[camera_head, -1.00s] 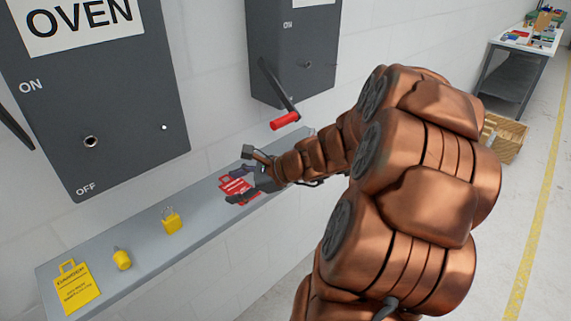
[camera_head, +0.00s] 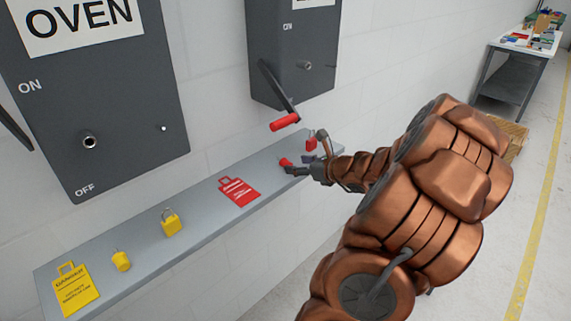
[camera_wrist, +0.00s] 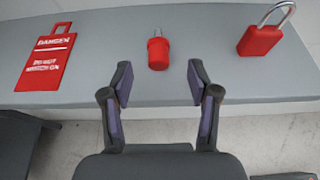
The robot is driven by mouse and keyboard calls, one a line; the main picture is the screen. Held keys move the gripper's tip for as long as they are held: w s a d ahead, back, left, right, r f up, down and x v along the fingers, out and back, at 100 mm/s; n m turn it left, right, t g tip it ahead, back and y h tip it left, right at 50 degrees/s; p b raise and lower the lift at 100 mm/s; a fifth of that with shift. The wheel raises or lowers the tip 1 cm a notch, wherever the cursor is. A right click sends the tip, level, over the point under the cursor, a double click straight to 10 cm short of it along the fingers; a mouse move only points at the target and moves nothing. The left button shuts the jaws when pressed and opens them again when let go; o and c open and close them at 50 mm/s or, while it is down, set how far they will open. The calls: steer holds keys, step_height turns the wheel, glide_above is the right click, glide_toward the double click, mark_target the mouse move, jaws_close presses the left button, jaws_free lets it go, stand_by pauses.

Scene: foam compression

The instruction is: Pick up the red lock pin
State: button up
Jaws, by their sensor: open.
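The red lock pin (camera_wrist: 158,53) lies on the grey shelf (camera_wrist: 200,22) in the wrist view, a small red cylinder with a thin metal end pointing away from my gripper. My gripper (camera_wrist: 158,84) is open and empty, its two fingers at either side just short of the pin. In the head view the red pin (camera_head: 285,162) shows close to my gripper (camera_head: 298,164), near the right end of the shelf. A red padlock (camera_wrist: 260,40) sits to the right of the pin in the wrist view, and it also shows in the head view (camera_head: 311,145).
A red danger tag (camera_wrist: 48,58) lies left of the pin. Yellow items lie further left: a padlock (camera_head: 172,222), a pin (camera_head: 121,261) and a tag (camera_head: 75,288). A switch box with a red-handled lever (camera_head: 285,121) hangs above the shelf. The wall stands behind.

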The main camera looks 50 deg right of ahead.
mark_target(290, 163)
steer(key=x, duration=0.3)
steer(key=shift+w+a+p, duration=0.15)
steer(key=shift+w+p, duration=0.05)
steer(key=shift+p, duration=0.1)
steer(key=shift+w+f, duration=0.3)
steer(key=shift+w, duration=0.35)
steer(key=c, duration=1.1)
